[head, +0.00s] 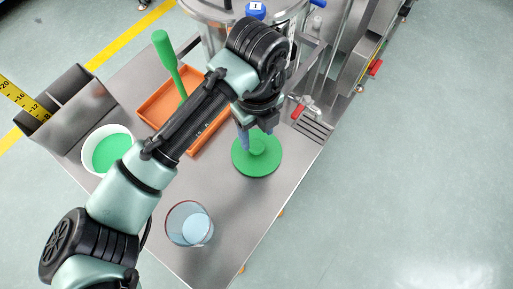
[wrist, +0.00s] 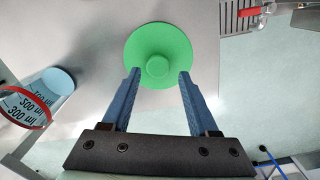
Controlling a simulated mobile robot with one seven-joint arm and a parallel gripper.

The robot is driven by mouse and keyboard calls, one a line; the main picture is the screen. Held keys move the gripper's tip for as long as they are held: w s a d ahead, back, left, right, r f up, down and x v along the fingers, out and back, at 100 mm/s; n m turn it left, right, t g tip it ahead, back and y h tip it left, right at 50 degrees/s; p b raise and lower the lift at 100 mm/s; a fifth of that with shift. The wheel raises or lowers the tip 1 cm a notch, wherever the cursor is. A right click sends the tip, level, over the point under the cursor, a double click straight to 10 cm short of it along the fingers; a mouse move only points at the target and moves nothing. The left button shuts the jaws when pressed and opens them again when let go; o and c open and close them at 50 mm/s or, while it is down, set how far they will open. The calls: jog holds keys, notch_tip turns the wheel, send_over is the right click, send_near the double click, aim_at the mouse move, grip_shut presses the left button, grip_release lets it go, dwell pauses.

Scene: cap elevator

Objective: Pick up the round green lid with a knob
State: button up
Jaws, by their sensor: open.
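The round green lid (head: 262,161) lies flat on the metal table, right of the middle of it in the head view. In the wrist view the lid (wrist: 157,42) shows whole but for its lower edges, with its round knob (wrist: 157,67) at its near middle. My gripper (head: 253,138) is above the lid in the head view. In the wrist view my gripper (wrist: 157,77) is open, its two blue fingers apart on either side of the knob, with a gap to it. I cannot tell how far the fingertips are above the lid.
A clear beaker (head: 180,237) with light blue content stands at the table's front. A white bowl with green content (head: 100,157) is at left. An orange tray (head: 156,107) with a green tool (head: 166,55) lies behind my arm. A red-handled valve (head: 298,111) is right of the lid.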

aim_at(257, 146)
jog(key=f, duration=0.4)
jog(key=shift+s+f, duration=0.25)
jog(key=shift+f, duration=0.15)
grip_shut()
